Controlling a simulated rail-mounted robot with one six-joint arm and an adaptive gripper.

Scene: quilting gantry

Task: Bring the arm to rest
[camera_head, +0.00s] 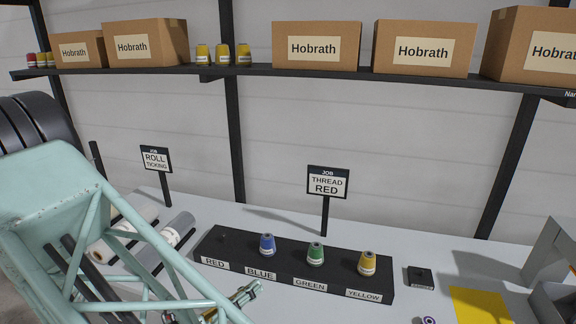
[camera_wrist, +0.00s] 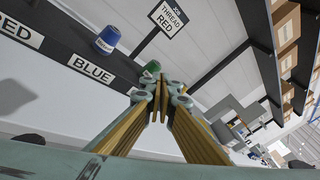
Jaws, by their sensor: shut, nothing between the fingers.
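My gripper (camera_wrist: 163,95) is shut and empty in the wrist view, its gold fingers together. In the head view its tip (camera_head: 246,292) shows low at the picture's bottom edge, in front of the thread rack (camera_head: 225,245). It looks apart from the rack, though the exact gap cannot be told. My pale green arm fills the left of the head view. The rack holds a blue cone (camera_head: 267,244), a green cone (camera_head: 316,253) and a yellow cone (camera_head: 367,263) upright over their labels. The RED place has no cone.
Signs read THREAD RED (camera_head: 328,182) and ROLL TICKING (camera_head: 156,158). Fabric rolls (camera_head: 175,235) lie left of the rack. A small black block (camera_head: 420,277), a yellow sheet (camera_head: 480,305) and a grey stand (camera_head: 550,255) are at right. A shelf (camera_head: 225,70) with boxes runs above.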

